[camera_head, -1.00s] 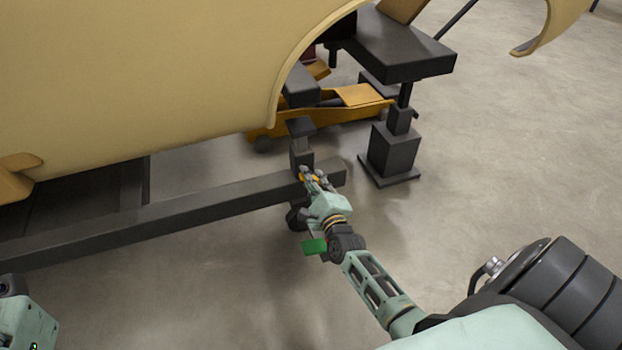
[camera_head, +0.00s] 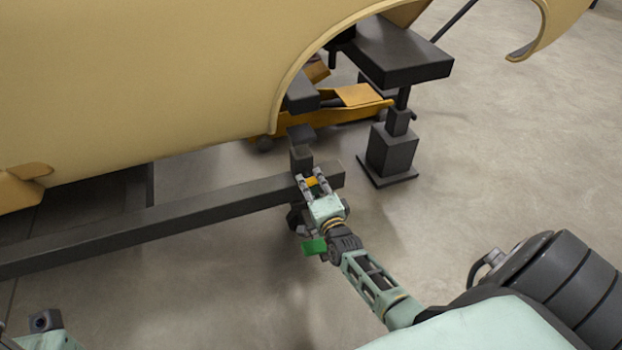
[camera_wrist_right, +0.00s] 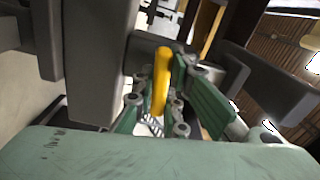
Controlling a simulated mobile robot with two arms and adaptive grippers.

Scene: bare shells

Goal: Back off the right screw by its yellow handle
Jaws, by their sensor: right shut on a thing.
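The yellow handle (camera_wrist_right: 161,80) of the right screw stands between the fingers of my right gripper (camera_wrist_right: 158,100) in the right wrist view, and the gripper is shut on it. In the head view my right gripper (camera_head: 313,183) is at the right end of a dark beam, with a bit of the yellow handle (camera_head: 312,181) showing between its fingers. The screw's shaft is hidden in the head view. Part of my left arm (camera_head: 45,330) shows at the bottom left; its fingers are out of the picture.
The dark beam (camera_head: 180,213) runs under the tan car shell (camera_head: 150,80). A dark upright (camera_head: 301,150) rises from its right end. A yellow floor jack (camera_head: 350,108) and a dark stand (camera_head: 392,150) are behind. The concrete floor to the right is open.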

